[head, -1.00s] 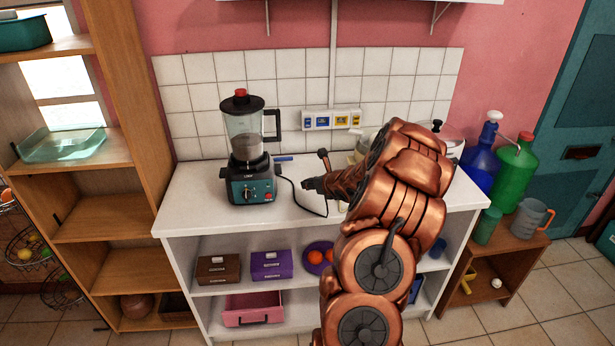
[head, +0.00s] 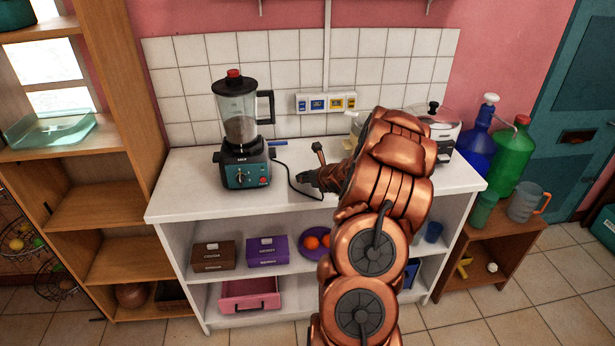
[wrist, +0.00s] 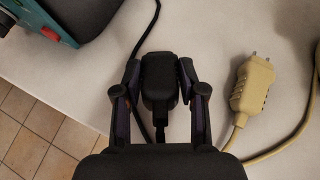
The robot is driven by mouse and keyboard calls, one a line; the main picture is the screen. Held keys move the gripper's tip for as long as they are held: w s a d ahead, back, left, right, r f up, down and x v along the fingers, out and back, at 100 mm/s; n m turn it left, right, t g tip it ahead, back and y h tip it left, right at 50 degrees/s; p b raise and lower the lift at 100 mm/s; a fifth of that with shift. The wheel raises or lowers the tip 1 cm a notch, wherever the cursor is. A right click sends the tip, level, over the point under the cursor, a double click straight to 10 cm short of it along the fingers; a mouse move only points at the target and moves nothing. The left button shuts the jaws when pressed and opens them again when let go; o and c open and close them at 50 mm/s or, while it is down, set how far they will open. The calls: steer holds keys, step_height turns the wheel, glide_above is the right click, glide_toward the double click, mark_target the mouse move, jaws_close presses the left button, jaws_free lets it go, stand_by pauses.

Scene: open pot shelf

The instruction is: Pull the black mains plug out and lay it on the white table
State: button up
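The black mains plug (wrist: 160,78) is out of the wall and sits between the fingertips of my gripper (wrist: 160,76), low over or on the white table (wrist: 221,32). Both fingers press close to its sides. A black cable runs beside it in the wrist view. In the head view, my gripper (head: 304,178) is low over the white table (head: 200,199), right of the blender (head: 242,130); the plug cannot be made out there. Whether the plug touches the table I cannot tell.
A beige plug (wrist: 252,84) with its cable lies on the table right of my gripper. The socket strip (head: 326,102) is on the tiled wall behind. A white cooker (head: 441,126) stands at the right. The front left tabletop is clear.

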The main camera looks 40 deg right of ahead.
steer(key=o, duration=0.5)
steer(key=shift+s+r, duration=0.4)
steer(key=shift+s, duration=0.05)
steer(key=v, duration=1.1)
steer(key=shift+a+f, duration=0.15)
